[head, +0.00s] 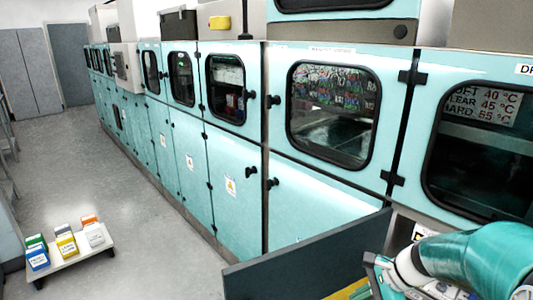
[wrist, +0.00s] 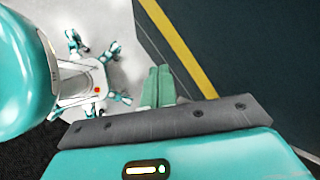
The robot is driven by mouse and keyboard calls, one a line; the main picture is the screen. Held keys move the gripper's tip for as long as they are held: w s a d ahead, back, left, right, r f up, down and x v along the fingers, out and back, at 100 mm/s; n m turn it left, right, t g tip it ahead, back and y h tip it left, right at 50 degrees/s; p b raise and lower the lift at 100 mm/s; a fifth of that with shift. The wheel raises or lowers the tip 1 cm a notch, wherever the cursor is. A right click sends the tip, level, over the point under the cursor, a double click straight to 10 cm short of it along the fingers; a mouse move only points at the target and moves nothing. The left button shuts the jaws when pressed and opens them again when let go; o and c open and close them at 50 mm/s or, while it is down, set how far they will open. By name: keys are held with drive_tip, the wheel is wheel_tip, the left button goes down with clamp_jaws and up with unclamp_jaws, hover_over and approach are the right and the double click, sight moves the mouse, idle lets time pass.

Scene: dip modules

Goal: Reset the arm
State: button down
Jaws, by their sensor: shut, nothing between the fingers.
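My gripper (wrist: 158,88) shows in the wrist view as two pale green fingers side by side. They are shut against each other with nothing between them. The fingers point over a grey floor, and my own legs show below and to the left. My teal and white arm fills the lower right of the head view, bent close to the machine front.
A long teal row of cabinets (head: 207,160) with windows and black latches runs along the right. A dark panel (head: 300,258) sticks out beside my arm. A low white stand (head: 70,258) with several coloured boxes is at lower left. The grey floor (head: 120,190) between is clear.

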drive_tip(key=s+a+r+n+t+h, duration=0.1)
drive_tip(key=s+a+r+n+h, duration=0.2)
drive_tip(key=s+r+n, duration=0.3)
drive_tip(key=s+a+r+n+t+h, duration=0.1)
drive_tip(key=s+a+r+n+h, duration=0.2)
drive_tip(key=s+r+n, duration=0.3)
drive_tip(key=shift+s+a+r+n+t, duration=0.35)
drive_tip(key=shift+s+n, duration=0.9)
drive_tip(key=shift+n, duration=1.25)
drive_tip(key=shift+d+f, duration=0.1)
drive_tip(key=shift+f, duration=0.05)
